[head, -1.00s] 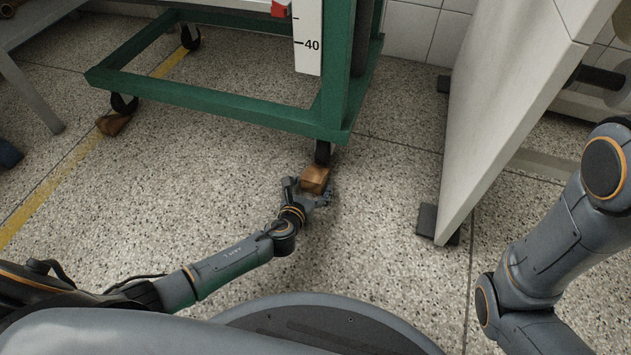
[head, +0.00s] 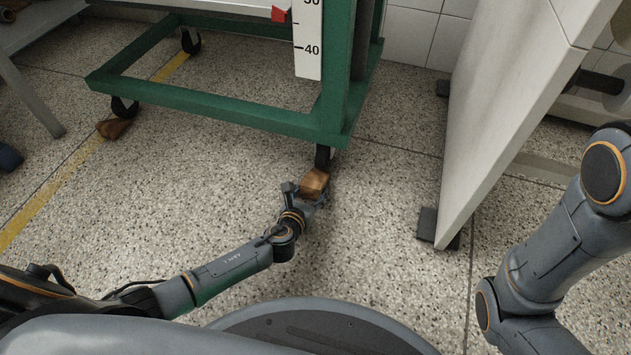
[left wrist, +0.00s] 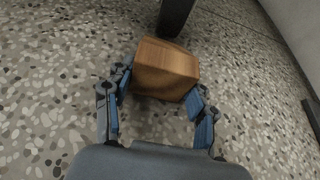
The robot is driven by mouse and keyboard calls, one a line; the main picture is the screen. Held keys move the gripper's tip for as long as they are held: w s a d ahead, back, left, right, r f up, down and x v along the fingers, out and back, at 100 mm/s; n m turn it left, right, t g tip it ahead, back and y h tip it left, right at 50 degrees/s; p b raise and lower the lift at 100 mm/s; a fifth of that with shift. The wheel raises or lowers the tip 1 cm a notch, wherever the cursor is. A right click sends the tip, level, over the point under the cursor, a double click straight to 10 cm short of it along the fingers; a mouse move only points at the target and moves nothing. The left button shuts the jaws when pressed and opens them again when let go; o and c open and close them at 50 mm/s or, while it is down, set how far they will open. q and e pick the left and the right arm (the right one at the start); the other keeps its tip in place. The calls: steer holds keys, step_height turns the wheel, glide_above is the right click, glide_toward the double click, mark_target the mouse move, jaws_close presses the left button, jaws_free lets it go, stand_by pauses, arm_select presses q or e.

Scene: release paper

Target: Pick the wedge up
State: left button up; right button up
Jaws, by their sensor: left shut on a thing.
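The wooden wedge (head: 314,183) sits at the front right caster (head: 323,155) of the green cart. It also shows in the left wrist view (left wrist: 166,70), between my two fingers. My left gripper (head: 308,195) is shut on it, with one finger on each side. In the left wrist view the left gripper (left wrist: 160,103) has its fingers against the wedge's near part, and the dark caster is right behind the wedge. I cannot tell whether the wedge touches the caster or the floor. My right arm shows at the right edge, but its gripper is out of view.
The green cart frame (head: 220,107) stands above, with a scale board on it. Another brown wedge (head: 114,128) lies at its left caster. A white panel (head: 500,110) on dark feet stands at the right. The speckled floor in front is mostly clear.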

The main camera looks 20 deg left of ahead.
arm_select(q)
steer(key=shift+s+a+f+p, duration=0.1)
steer(key=shift+s+p, duration=0.3)
steer(key=shift+s, duration=1.2)
steer(key=shift+s+a+p, duration=0.1)
steer(key=shift+s+p, duration=0.25)
steer(key=shift+s, duration=1.25)
steer(key=shift+d, duration=0.1)
